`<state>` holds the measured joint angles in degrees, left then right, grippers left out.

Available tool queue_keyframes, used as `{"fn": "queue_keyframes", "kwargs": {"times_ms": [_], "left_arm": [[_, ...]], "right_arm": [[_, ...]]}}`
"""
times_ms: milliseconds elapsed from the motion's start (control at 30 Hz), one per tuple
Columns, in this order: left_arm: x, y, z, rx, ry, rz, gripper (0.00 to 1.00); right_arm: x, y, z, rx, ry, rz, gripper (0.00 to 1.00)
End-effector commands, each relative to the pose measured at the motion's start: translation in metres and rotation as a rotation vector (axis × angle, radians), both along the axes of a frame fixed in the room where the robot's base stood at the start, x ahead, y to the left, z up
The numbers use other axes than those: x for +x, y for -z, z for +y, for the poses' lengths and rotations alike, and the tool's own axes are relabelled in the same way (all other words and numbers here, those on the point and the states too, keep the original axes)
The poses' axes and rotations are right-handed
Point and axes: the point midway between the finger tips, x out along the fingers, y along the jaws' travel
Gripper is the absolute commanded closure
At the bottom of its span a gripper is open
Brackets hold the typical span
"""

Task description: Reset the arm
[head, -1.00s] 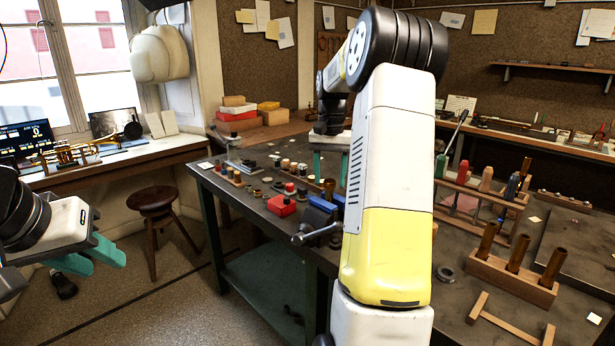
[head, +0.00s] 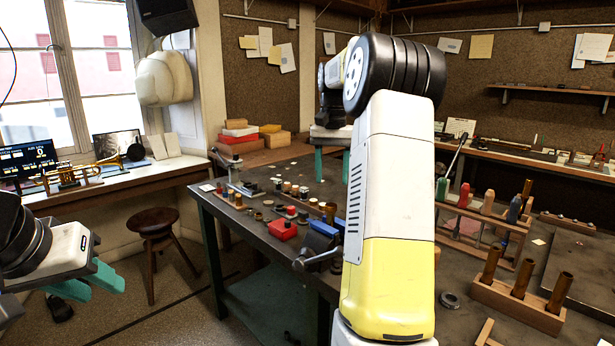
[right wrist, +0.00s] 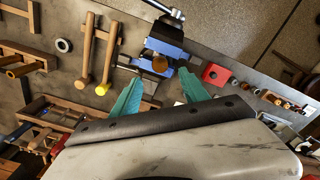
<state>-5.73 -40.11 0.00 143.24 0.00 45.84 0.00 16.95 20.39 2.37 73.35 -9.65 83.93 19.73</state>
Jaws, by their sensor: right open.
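My right arm stands large in the middle of the head view. Its gripper (head: 332,165) points down over the bench behind the arm, with two teal fingers apart and nothing between them. In the right wrist view the open fingers (right wrist: 160,92) hang above the bench, near a blue vise (right wrist: 168,42). My left gripper (head: 106,292) is at the lower left of the head view, over the floor, with its teal fingers apart and empty.
The dark workbench (head: 262,236) holds a red box (head: 282,229), the vise (head: 322,232), small parts and a wooden block with brass tubes (head: 520,305). A stool (head: 152,222) stands on the floor. A brass horn (head: 85,175) lies on the window-side counter.

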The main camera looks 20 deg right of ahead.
Motion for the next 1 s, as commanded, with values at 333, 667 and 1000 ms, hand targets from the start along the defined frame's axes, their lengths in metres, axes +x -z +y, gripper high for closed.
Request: {"fn": "queue_keyframes", "kwargs": {"times_ms": [333, 667, 1000], "left_arm": [[0.000, 0.000, 0.000, 0.000, 0.000, 0.000, 0.65], [0.000, 0.000, 0.000, 0.000, 0.000, 0.000, 0.65], [0.000, 0.000, 0.000, 0.000, 0.000, 0.000, 0.65]], "right_arm": [[-0.013, -0.013, 0.020, -0.002, -0.050, -0.041, 0.47], [-0.112, -0.041, 0.119, 0.001, -0.322, -0.276, 0.47], [-0.225, -0.002, 0.191, 0.011, -0.561, -0.517, 0.47]]}}
